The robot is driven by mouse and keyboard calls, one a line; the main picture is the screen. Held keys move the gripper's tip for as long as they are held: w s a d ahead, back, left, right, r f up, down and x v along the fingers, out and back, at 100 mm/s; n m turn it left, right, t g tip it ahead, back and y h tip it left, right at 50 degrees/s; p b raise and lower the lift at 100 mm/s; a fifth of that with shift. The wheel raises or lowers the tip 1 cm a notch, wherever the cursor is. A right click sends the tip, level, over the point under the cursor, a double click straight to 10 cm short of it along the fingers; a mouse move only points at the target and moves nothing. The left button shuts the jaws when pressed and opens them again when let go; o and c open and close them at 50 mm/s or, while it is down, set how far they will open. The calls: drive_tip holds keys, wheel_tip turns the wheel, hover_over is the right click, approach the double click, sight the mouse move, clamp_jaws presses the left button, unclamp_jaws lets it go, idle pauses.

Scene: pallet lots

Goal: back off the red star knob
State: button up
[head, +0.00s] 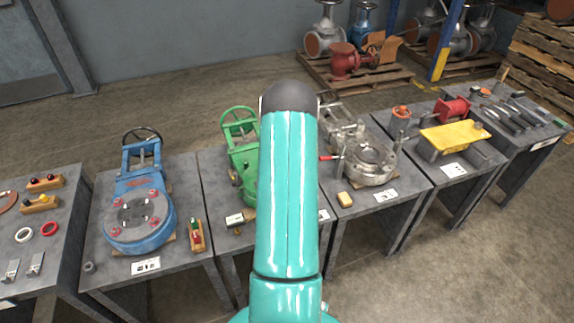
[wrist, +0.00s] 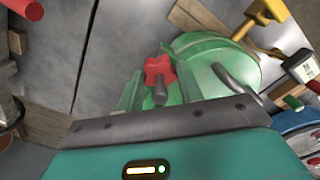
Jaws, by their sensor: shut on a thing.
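The red star knob (wrist: 158,72) shows in the wrist view, above the dark front edge of my gripper (wrist: 160,94) and between two green rails of the green valve (wrist: 215,52). My gripper is shut on the knob. Small dark parts show just above and below the knob; most of the fingers are hidden behind the dark plate. In the head view the green valve (head: 241,160) stands on a grey table, partly covered by my teal arm, which also hides the knob and my gripper.
A blue valve (head: 139,215) stands to the left and a grey metal valve (head: 368,163) to the right. A small wooden block with red and green pieces (head: 196,235) lies beside the blue valve. A curved grey handle (wrist: 236,80) is close to the knob's right.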

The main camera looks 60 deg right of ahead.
drive_tip(key=o, duration=1)
drive_tip(key=shift+r, duration=0.15)
wheel_tip(320, 180, up, 14)
drive_tip(key=shift+f, duration=0.2)
